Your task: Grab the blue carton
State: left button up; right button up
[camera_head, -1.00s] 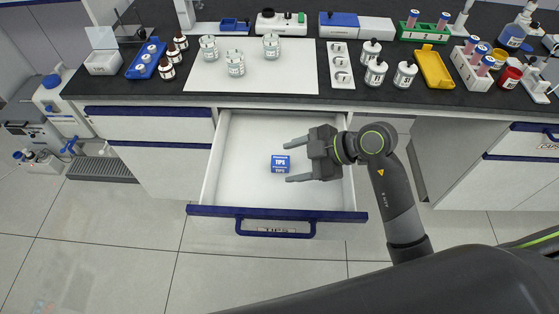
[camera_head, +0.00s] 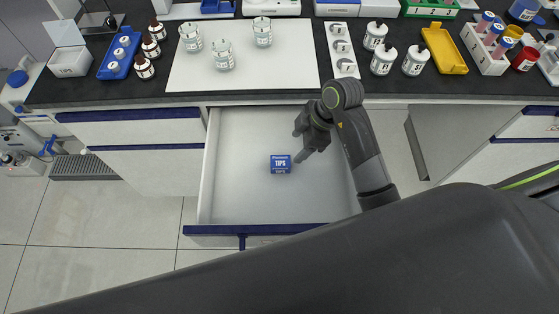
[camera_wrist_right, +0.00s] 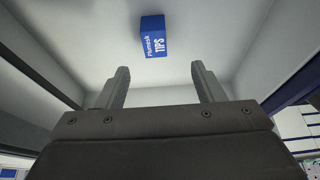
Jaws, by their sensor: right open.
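The blue carton (camera_head: 281,164), a small box lettered "TIPS", sits in the open white drawer (camera_head: 240,200), near the middle of its floor. My right gripper (camera_head: 298,146) is over the drawer, just above and right of the carton in the head view. In the right wrist view the carton (camera_wrist_right: 153,36) shows beyond the fingertips, and the open, empty fingers (camera_wrist_right: 160,78) stand apart on either side below it. The carton does not appear to be touched. My left gripper is not in view.
The black bench top (camera_head: 285,95) above the drawer holds a white mat (camera_head: 200,80) with glass jars, white bottles (camera_head: 383,60), a yellow tray (camera_head: 444,50) and a blue tray (camera_head: 119,55) of bottles. The drawer has side walls and a blue front edge. Its floor is otherwise clear.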

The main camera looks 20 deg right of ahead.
send_over(281, 161)
jog(key=s+d, duration=0.2)
jog(key=f, duration=0.5)
jog(key=shift+w+d+f, duration=0.1)
jog(key=shift+w+d, duration=0.05)
jog(key=shift+w, duration=0.1)
jog(key=shift+x, duration=0.95)
jog(key=shift+w+f, duration=0.15)
jog(key=shift+f, duration=0.05)
jog(key=x, duration=0.3)
jog(key=shift+w+f+b, duration=0.2)
jog(key=shift+w+b, duration=0.15)
jog(key=shift+b, duration=0.05)
jog(key=shift+a+f, duration=0.35)
jog(key=shift+f, duration=0.15)
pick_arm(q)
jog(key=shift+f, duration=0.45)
pick_arm(e)
jog(key=c, duration=1.1)
